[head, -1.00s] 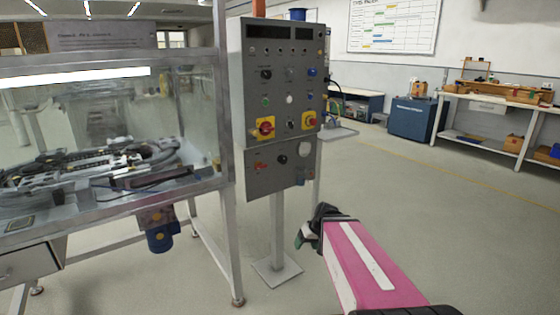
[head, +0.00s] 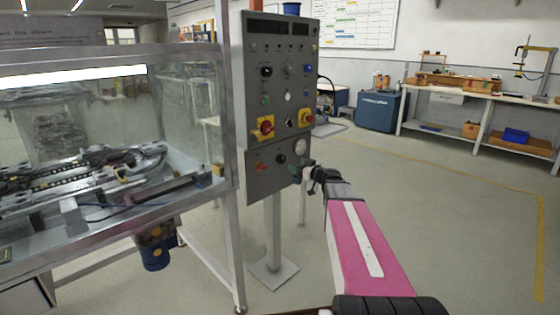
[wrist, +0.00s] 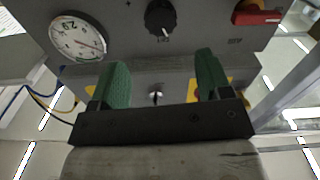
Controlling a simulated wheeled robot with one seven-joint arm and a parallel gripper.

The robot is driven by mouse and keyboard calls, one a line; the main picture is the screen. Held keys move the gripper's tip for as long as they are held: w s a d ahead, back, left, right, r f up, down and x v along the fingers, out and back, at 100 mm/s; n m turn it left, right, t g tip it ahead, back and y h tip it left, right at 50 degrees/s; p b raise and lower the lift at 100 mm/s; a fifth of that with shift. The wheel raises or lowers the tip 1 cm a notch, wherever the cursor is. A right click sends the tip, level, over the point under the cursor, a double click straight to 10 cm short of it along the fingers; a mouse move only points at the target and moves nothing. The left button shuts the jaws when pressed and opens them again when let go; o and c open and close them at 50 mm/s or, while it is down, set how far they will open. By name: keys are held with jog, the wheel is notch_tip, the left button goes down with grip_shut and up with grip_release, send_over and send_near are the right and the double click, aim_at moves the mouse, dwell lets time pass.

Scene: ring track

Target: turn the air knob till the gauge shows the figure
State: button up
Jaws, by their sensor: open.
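The air knob, a black round knob (head: 281,159), is on the lower section of the grey control panel (head: 262,190). The wrist view shows this knob (wrist: 160,17) at the top, beyond my fingertips. The white round gauge (head: 300,146) is right of the knob in the head view; in the wrist view the gauge (wrist: 77,36) is at upper left. Its figure is too small and turned to read surely. My gripper (head: 308,177) is beside the panel's lower right edge. In the wrist view my gripper (wrist: 163,75) has its green fingers apart, with nothing between them.
A red handle (head: 262,167) is left of the knob. Two red-and-yellow switches (head: 265,127) sit above. A glass-walled machine (head: 80,150) stands close on the left, its frame post near the panel. The floor to the right is clear.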

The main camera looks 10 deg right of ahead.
aim_at(283, 159)
jog(key=x, duration=1)
jog(key=shift+w+a, duration=0.1)
jog(key=c, duration=0.9)
